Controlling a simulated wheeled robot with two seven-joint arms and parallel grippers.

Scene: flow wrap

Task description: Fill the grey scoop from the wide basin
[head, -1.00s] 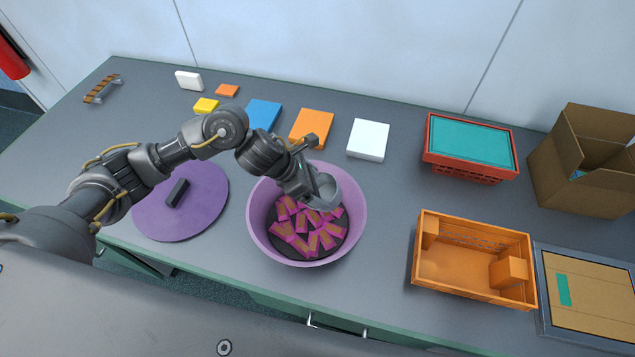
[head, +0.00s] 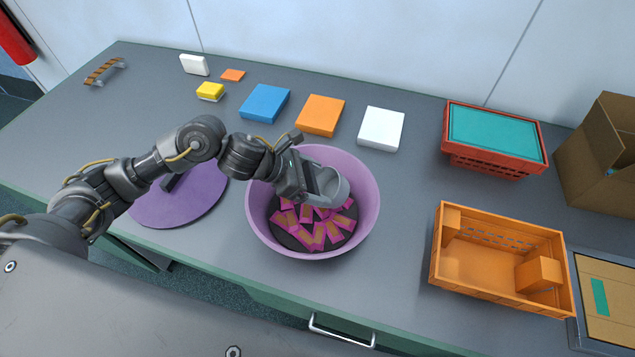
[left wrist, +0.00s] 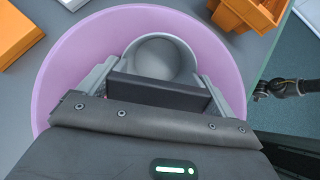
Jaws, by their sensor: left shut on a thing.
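The wide basin (head: 369,205) is a purple round bowl on the grey table. Several pink-and-brown wrapped pieces (head: 318,236) lie on its dark bottom. My left gripper (head: 308,187) is inside the basin's rim at its upper middle, shut on the grey scoop (head: 336,186). The scoop is a round grey cup, tilted, above or at the pieces; I cannot tell whether it touches them. In the left wrist view the scoop (left wrist: 160,55) sits between the fingers, with the basin wall (left wrist: 70,60) around it. My right gripper is not in the head view.
A purple lid (head: 180,205) lies left of the basin. An orange crate (head: 470,281) and a red crate with a teal top (head: 490,160) stand to the right, beside a cardboard box (head: 600,160). Blue (head: 265,103), orange (head: 320,115) and white (head: 381,128) blocks lie behind the basin.

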